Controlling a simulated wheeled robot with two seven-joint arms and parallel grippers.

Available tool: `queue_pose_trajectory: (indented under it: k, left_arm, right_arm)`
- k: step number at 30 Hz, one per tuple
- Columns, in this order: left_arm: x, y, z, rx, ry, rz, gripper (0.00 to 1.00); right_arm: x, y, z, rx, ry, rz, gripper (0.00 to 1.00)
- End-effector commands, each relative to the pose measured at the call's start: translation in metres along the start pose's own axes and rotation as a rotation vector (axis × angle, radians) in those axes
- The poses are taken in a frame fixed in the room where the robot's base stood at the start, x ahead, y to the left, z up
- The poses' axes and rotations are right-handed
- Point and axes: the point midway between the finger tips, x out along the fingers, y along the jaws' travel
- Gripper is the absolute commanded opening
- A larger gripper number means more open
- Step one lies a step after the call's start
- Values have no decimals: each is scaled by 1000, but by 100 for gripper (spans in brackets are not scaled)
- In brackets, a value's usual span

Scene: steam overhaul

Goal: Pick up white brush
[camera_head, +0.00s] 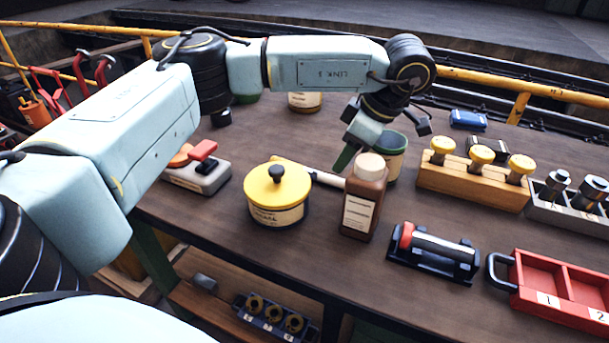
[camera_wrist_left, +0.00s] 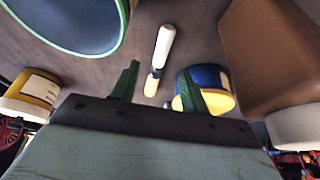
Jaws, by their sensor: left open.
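The white brush (camera_head: 327,179) lies on the table between the yellow-lidded pot (camera_head: 267,214) and the brown bottle (camera_head: 362,200). In the head view the bottle hides one end of it. In the left wrist view the brush (camera_wrist_left: 165,43) shows its white handle, with a dark band and a pale yellow part nearer the fingers. My left gripper (camera_head: 347,157) is above the table beside the bottle's white cap. In the left wrist view my left gripper (camera_wrist_left: 157,75) is open, its green fingers on either side of the brush's line, empty. My right gripper is not in view.
A green-rimmed jar (camera_head: 397,142) stands close behind the bottle. A wooden block with yellow knobs (camera_head: 468,187), a black cradle with a red-ended cylinder (camera_head: 433,253) and a red tray (camera_head: 519,292) are to the right.

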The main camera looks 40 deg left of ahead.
Motion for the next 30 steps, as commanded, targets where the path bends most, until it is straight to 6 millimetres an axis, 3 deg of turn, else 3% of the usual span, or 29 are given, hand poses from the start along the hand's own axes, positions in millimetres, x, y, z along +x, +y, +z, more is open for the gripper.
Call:
queue_pose_trajectory:
  k: [7, 15, 24, 30]
  left_arm:
    - [21, -1, 0, 2, 0, -1, 45]
    - [59, -2, 0, 0, 0, -2, 45]
    - [63, -2, -1, 1, -1, 0, 45]
    - [62, -2, -1, 1, -1, 0, 20]
  right_arm:
    - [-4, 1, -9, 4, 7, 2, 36]
    - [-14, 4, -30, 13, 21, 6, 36]
    - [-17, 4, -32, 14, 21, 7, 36]
    - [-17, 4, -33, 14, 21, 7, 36]
